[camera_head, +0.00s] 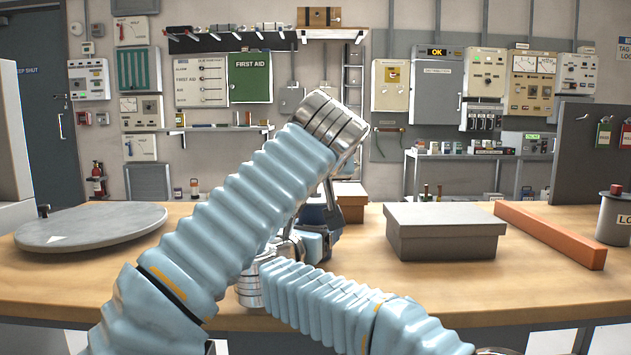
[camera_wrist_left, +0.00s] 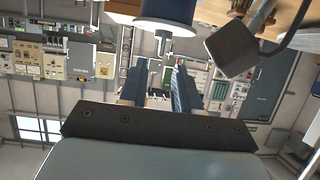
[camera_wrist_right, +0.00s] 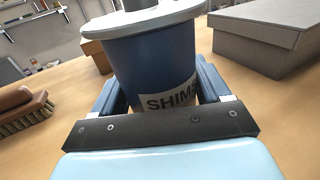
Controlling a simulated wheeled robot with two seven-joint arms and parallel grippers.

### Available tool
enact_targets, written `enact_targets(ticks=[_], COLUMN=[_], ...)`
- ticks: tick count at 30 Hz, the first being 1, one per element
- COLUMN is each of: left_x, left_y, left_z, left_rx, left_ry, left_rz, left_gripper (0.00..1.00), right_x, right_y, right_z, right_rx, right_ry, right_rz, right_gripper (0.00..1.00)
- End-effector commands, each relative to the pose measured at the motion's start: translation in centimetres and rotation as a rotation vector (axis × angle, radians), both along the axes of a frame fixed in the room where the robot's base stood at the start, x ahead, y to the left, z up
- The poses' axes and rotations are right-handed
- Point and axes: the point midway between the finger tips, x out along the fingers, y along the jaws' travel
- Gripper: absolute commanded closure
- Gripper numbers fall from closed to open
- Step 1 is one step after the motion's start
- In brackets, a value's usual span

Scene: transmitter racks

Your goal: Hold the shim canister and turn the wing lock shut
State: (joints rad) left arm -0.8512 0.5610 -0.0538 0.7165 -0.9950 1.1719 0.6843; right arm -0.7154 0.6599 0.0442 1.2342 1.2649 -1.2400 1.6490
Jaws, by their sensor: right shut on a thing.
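The shim canister is dark blue with a pale lid and a "SHIMS" label. It fills the middle of the right wrist view (camera_wrist_right: 150,62), and my right gripper (camera_wrist_right: 158,90) is shut around its body. In the head view the canister (camera_head: 313,214) is mostly hidden behind my left arm. The left wrist view is upside down; the canister (camera_wrist_left: 166,8) shows at its top edge, with a small pale knob, probably the wing lock (camera_wrist_left: 164,42), on its lid. My left gripper (camera_wrist_left: 159,68) is open and empty, apart from the knob. In the head view its fingers are largely hidden.
A grey lidded box (camera_head: 445,232) and an orange bar (camera_head: 550,235) lie right of the canister. A grey round plate (camera_head: 92,226) lies at the left. A brush (camera_wrist_right: 25,110) lies left of the canister.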

Motion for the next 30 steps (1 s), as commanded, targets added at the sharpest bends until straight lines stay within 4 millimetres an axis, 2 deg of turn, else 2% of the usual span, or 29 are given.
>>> enact_targets(ticks=[3,9,13,21,27,30], left_x=[2.5,5.2,5.8,5.9,5.9,5.9], left_y=[0.1,0.2,0.2,0.3,0.3,0.3], left_z=[-1.1,-2.1,-2.4,-2.4,-2.4,-2.4], left_rx=[-0.001,-0.001,-0.001,-0.001,-0.001,-0.001], left_ry=[0.002,0.0,0.0,-0.001,-0.001,-0.001], left_rz=[0.001,-0.001,-0.002,-0.003,-0.002,-0.002], left_gripper=[0.68,0.68,0.68,0.68,0.99,1.0], right_x=[0.0,0.0,0.0,0.0,0.0,0.0], right_y=[0.0,0.0,0.0,0.0,0.0,0.0], right_z=[0.1,0.1,0.1,0.1,0.1,0.1], right_rx=[0.0,0.0,0.0,0.0,0.0,0.0], right_ry=[-0.002,-0.002,-0.002,-0.002,-0.002,-0.002], right_rz=[0.0,0.0,0.0,0.0,0.0,0.0], right_gripper=[0.71,0.71,0.71,0.71,0.71,0.71])
